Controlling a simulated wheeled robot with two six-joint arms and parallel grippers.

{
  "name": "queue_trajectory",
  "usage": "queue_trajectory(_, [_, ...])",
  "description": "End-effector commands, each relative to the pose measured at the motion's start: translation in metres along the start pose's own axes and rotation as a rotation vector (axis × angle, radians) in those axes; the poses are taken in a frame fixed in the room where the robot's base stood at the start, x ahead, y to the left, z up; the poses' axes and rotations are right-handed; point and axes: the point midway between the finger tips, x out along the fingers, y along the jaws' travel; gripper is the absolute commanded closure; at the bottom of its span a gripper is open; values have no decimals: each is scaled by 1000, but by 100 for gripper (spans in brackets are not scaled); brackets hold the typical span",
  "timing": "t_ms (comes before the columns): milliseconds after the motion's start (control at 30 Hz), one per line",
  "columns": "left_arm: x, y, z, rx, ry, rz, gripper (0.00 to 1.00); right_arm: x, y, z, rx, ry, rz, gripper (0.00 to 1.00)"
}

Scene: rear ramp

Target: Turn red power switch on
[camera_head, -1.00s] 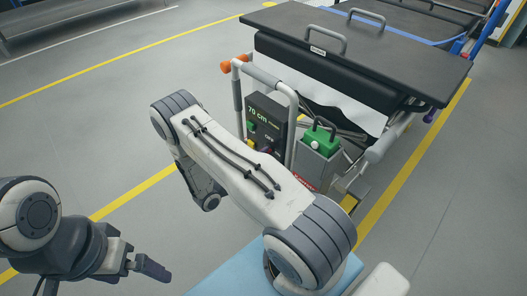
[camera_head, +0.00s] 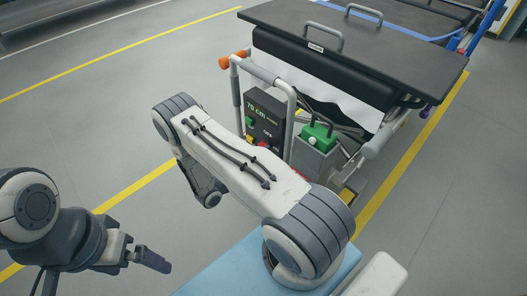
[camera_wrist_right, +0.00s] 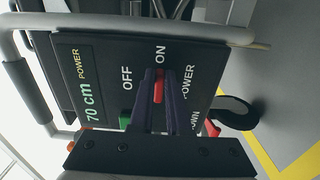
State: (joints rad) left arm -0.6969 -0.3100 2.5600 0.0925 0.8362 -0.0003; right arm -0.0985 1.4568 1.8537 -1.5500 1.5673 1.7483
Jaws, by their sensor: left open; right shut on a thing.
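The control panel (camera_wrist_right: 92,72) is black, with the words OFF, ON and POWER and a green "70 cm" readout. In the head view the panel (camera_head: 267,112) hangs at the near end of the bed. The red power switch (camera_wrist_right: 159,86) shows between the dark fingers of my right gripper (camera_wrist_right: 159,98), just below the word ON. The right gripper is shut on it. In the head view my right arm hides that gripper. My left gripper (camera_head: 150,259) is open and empty at the lower left, far from the panel.
A green button (camera_wrist_right: 125,119) and another red control (camera_wrist_right: 212,128) sit beside the fingers. A grey rail (camera_head: 292,100) frames the panel. A grey box with a green top (camera_head: 316,138) stands right of it. The floor at left is clear.

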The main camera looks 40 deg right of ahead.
Motion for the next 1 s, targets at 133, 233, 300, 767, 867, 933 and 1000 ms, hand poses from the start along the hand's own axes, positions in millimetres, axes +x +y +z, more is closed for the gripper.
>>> queue_trajectory(133, [0, 0, 0, 0, 0, 0, 0, 0, -1, -2, 11, 6, -3, 100])
queue_trajectory(233, [0, 0, 0, 0, 0, 0, 0, 0, -1, -2, 11, 6, -3, 100])
queue_trajectory(300, [0, 0, 0, 0, 0, 0, 0, 0, -1, -2, 11, 6, -3, 100])
queue_trajectory(767, [0, 0, 0, 0, 0, 0, 0, 0, 0, -1, 8, 2, -1, 55])
queue_trajectory(867, [-2, 0, 0, 0, 0, 0, 0, -4, 0, -2, 7, 5, -1, 55])
queue_trajectory(933, [-4, 0, 0, 0, 0, 0, 0, -11, 1, -2, 6, 5, -1, 55])
queue_trajectory(1000, [-8, 1, 0, 0, 0, 0, 0, -23, 2, -2, 6, 8, 0, 55])
